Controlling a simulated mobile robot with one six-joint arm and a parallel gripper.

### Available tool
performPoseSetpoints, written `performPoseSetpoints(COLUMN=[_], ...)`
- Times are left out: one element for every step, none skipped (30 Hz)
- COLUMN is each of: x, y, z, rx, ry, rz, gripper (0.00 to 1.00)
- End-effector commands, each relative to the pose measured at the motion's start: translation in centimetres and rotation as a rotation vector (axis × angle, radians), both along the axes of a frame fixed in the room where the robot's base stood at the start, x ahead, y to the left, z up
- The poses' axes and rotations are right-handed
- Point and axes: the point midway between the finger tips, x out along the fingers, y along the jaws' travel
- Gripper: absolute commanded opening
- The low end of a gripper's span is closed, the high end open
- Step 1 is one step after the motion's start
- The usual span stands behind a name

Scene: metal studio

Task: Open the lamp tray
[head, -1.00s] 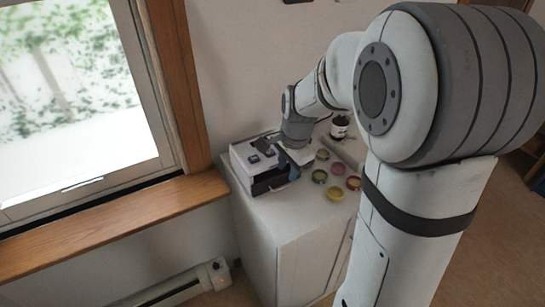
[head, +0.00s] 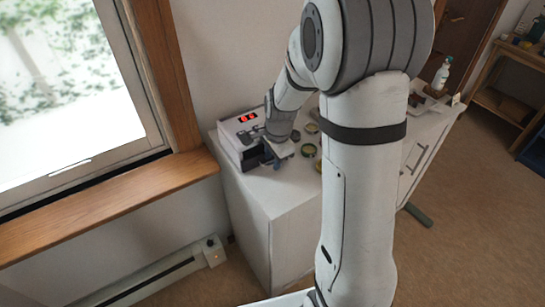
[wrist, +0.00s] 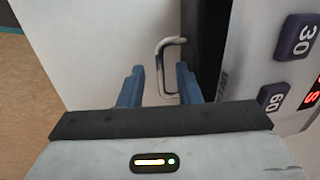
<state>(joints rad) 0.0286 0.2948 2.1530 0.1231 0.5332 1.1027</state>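The nail lamp is a white box (head: 228,142) with a dark front, standing on the white cabinet by the window. Its red display (head: 247,117) is lit. A thin metal handle (wrist: 160,62) sticks out from the lamp's dark front; the tray itself cannot be made out. My gripper (wrist: 158,84) is open, with its blue fingers apart and the handle between and just beyond their tips. Contact cannot be told. In the head view my gripper (head: 277,160) is at the lamp's front.
The white cabinet (head: 285,200) carries several small round jars (head: 309,150) right of my gripper. A window with a wooden sill (head: 110,205) is at left. A heater (head: 165,275) runs along the floor. A bottle (head: 441,74) stands further right.

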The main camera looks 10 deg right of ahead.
Motion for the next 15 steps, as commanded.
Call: performPoseSetpoints(x=[-0.01,0.00,-0.01,0.00,0.00,-0.01,-0.01,-0.01,-0.01,-0.01,-0.01,-0.01,-0.01,-0.01,-0.01], y=[-0.01,-0.02,-0.02,-0.03,-0.03,-0.05,-0.05,-0.05,-0.06,-0.06,-0.06,-0.07,-0.07,-0.07,-0.08], z=[0.01,0.01,0.02,0.02,0.02,0.02,0.03,0.03,0.03,0.03,0.03,0.02,0.02,0.02,0.02], rx=[0.000,0.000,0.000,0.000,0.000,0.000,0.000,0.000,0.000,0.000,0.000,0.000,0.000,0.000,0.000], ry=[0.000,0.000,0.000,0.000,0.000,0.000,0.000,0.000,0.000,0.000,0.000,0.000,0.000,0.000,0.000], rz=[0.000,0.000,0.000,0.000,0.000,-0.001,-0.001,-0.001,-0.001,-0.001,-0.001,-0.001,-0.001,-0.001,-0.001], gripper=[0.29,0.27,0.23,0.21,0.18,0.15,0.13,0.10,0.07,0.05,0.02,0.00,0.00,0.00,0.00])
